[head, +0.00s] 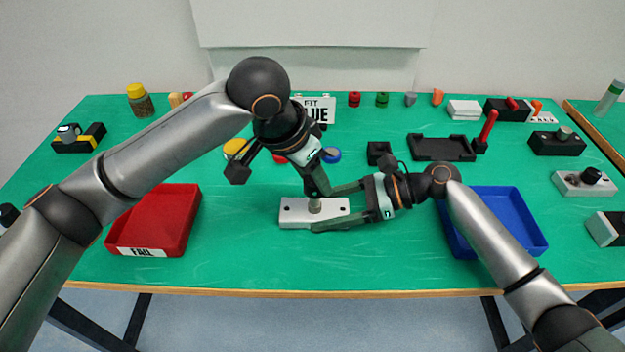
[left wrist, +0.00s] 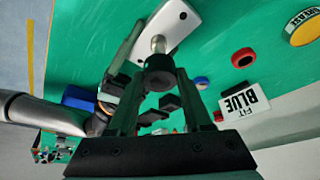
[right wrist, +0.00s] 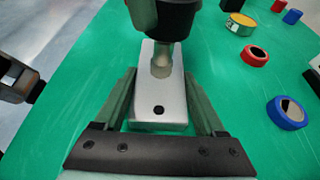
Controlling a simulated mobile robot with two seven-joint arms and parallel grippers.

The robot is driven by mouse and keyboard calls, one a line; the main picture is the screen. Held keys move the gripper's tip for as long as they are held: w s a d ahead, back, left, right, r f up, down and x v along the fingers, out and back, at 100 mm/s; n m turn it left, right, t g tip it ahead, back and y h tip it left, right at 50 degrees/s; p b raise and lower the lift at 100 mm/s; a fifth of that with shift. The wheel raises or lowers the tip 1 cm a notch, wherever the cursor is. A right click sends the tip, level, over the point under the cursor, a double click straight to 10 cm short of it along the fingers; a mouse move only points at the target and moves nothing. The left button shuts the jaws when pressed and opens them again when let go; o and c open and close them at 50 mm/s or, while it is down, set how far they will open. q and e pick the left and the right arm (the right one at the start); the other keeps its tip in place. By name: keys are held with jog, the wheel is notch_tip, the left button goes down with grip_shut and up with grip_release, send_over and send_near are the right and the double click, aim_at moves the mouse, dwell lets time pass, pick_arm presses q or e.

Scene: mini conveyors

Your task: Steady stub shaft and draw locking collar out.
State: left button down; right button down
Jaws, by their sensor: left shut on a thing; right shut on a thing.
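The stub shaft (head: 315,206) is a short metallic post standing up from a light grey block (head: 292,213) with dark holes, near the table's middle. The shaft also shows in the right wrist view (right wrist: 161,62). The locking collar (left wrist: 159,73) is a dark cylinder at the shaft's upper end; it shows above the shaft in the right wrist view (right wrist: 165,15). My left gripper (head: 317,194) comes down from above, shut on the collar. My right gripper (right wrist: 160,85) is shut on the block, one finger along each side. Whether the collar still surrounds the shaft's tip is hidden.
A red tray (head: 180,222) marked FAIL stands at the left and a blue tray (head: 535,236) at the right, behind my right arm. Green table is clear in front of the block.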

pick_arm(q)
jog(key=shift+r, duration=1.2)
pick_arm(e)
jog(key=shift+s+f, duration=0.2)
jog(key=shift+f, duration=0.25)
jog(key=shift+c, duration=1.7)
grip_release()
jog(key=o, duration=0.3)
jog(key=shift+r, duration=0.15)
jog(key=shift+o, duration=0.2)
jog(key=shift+w, duration=0.1)
jog(key=shift+w+r, duration=0.1)
jog(key=shift+r, duration=0.1)
jog(key=shift+d, duration=0.1)
